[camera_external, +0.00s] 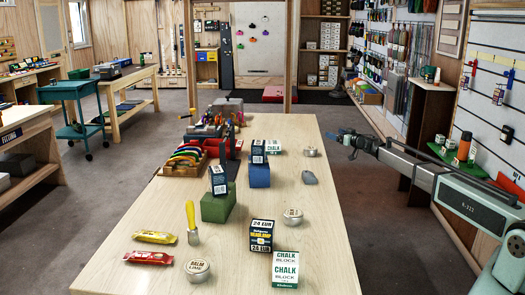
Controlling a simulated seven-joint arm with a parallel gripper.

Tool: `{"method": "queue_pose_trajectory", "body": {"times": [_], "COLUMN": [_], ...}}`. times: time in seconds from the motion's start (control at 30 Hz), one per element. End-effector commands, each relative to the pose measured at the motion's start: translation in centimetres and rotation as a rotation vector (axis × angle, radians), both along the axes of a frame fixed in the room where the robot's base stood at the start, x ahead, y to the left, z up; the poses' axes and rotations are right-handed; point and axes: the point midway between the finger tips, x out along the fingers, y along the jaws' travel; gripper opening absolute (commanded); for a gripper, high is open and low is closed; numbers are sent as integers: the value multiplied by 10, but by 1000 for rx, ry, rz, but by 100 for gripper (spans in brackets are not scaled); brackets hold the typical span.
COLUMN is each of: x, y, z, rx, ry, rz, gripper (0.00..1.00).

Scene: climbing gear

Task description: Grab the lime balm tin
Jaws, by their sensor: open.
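The lime balm tin (198,266) is a small round silver tin with a pale lid whose lettering appears to read "BALM LIME". It lies flat on the wooden table (330,240) near the front left edge, right of a red-wrapped bar. My gripper (339,139) is open and empty at the table's right edge, toward the far half. It is well apart from the tin, which is in plain view.
Similar round tins stand mid-table (292,215) and farther back (310,152). The right front of the table is clear.

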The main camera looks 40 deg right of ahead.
Motion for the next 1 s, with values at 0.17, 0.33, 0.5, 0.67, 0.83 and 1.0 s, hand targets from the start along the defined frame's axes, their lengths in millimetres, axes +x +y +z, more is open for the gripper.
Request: {"method": "queue_pose_trajectory", "body": {"times": [0.17,0.33,0.5,0.67,0.83,1.0], "x": [11,15,14,14,22,31], "y": [35,90,138,185,225,270], "z": [65,123,172,212,230,244], "rx": [-87,-198,-295,-364,-364,-340], "ry": [-53,-114,-170,-224,-249,-257], "rz": [93,170,230,259,218,156], "gripper": [91,91,91,91,91,91]}}
